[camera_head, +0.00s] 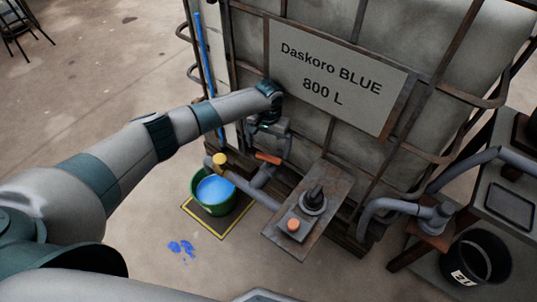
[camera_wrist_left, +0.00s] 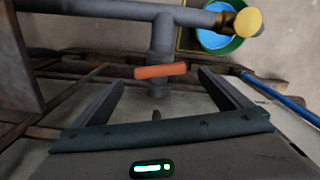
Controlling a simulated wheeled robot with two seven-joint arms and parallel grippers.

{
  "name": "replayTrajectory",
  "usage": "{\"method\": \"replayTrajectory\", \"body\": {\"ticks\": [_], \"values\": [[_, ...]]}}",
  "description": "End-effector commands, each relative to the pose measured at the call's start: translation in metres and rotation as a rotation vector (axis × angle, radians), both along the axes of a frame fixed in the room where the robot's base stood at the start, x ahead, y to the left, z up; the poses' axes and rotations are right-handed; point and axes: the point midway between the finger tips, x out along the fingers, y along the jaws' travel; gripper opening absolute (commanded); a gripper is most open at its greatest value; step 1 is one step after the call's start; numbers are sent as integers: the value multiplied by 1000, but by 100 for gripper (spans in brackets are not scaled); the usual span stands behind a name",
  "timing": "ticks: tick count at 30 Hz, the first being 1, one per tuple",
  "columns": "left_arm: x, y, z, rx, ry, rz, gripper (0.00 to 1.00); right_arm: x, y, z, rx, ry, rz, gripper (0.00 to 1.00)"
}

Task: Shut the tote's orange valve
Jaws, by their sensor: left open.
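The tote (camera_head: 420,40) is a caged grey tank with a sign reading "Daskoro BLUE 800 L". Its orange valve handle (camera_head: 268,158) sits on the grey outlet pipe low at the tote's front. In the left wrist view the orange handle (camera_wrist_left: 160,71) lies crosswise over the pipe. My left gripper (camera_head: 270,141) is just above and behind the handle in the head view. In the wrist view its two fingers (camera_wrist_left: 160,82) are spread wide, one on each side of the handle, with nothing between them touching. My right gripper is not in view.
A green bucket (camera_head: 198,205) holding blue liquid stands on a yellow-edged mat (camera_head: 232,229), by a yellow-capped pipe end (camera_head: 219,159). Blue spill (camera_head: 181,247) marks the floor. A metal plate with a pump and orange button (camera_head: 293,225) is at right; a black bucket (camera_head: 475,262) stands farther right.

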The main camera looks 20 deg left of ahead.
Motion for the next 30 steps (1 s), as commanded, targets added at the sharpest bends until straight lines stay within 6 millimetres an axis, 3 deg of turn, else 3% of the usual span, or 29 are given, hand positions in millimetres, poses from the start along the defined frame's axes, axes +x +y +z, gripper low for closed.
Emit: {"method": "replayTrajectory", "body": {"ticks": [3, 9, 22, 27, 30], "values": [[-1, -1, -21, 1, 2, 1, 97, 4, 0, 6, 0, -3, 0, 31], [0, 0, -41, 0, 0, 0, 97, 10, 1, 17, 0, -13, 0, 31], [0, -1, -47, 0, -1, 0, 97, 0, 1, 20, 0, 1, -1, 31], [0, 0, -47, 0, -1, 0, 59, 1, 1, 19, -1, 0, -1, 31], [0, 0, -47, 0, -1, 0, 56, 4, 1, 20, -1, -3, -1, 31]]}}
